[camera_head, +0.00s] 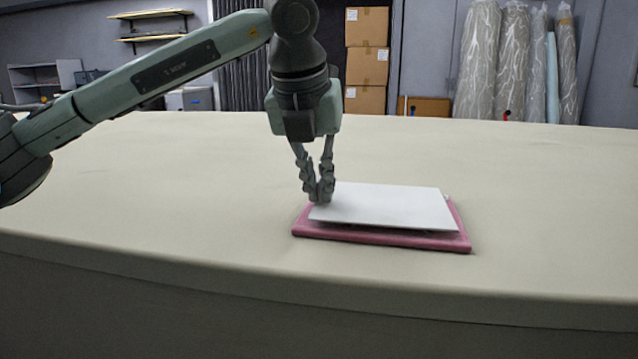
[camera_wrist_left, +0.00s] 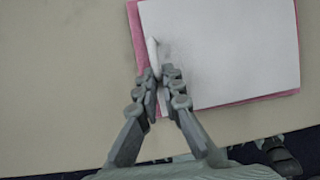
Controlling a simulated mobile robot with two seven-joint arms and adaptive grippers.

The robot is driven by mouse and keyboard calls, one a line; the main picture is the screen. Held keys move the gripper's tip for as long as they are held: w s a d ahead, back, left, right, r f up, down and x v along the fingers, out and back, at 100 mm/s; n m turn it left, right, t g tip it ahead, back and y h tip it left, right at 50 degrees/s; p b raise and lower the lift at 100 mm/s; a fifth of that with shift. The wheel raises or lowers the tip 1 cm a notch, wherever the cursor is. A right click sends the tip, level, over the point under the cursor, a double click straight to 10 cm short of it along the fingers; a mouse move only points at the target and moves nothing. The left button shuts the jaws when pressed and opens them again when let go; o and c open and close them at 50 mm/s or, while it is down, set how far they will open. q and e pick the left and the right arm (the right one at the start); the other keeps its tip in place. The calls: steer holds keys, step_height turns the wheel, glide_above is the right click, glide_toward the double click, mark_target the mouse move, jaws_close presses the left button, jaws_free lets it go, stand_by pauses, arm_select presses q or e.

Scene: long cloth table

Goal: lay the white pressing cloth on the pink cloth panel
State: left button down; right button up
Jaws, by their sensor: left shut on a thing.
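The white pressing cloth (camera_head: 388,207) is a flat, pale sheet over the pink cloth panel (camera_head: 400,239). Pink shows along the front and right edges in the head view and along the left and lower edges in the left wrist view. My left gripper (camera_head: 322,198) points down at the cloth's left edge and is shut on it. In the left wrist view the fingers (camera_wrist_left: 163,80) pinch a raised fold of the white cloth (camera_wrist_left: 225,50) near its left edge. A dark gap shows under the cloth's front edge; how much of it touches the panel is hidden. My right gripper is not in view.
The long cream table (camera_head: 540,220) is clear around the panel, with its front edge a short way in front. Behind the table stand stacked cardboard boxes (camera_head: 367,62) and wrapped rolls (camera_head: 510,65).

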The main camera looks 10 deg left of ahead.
arm_select(q)
steer(key=shift+f+b, duration=0.4)
steer(key=shift+f, duration=0.1)
steer(key=c, duration=1.6)
jaws_free()
steer(key=shift+r, duration=0.1)
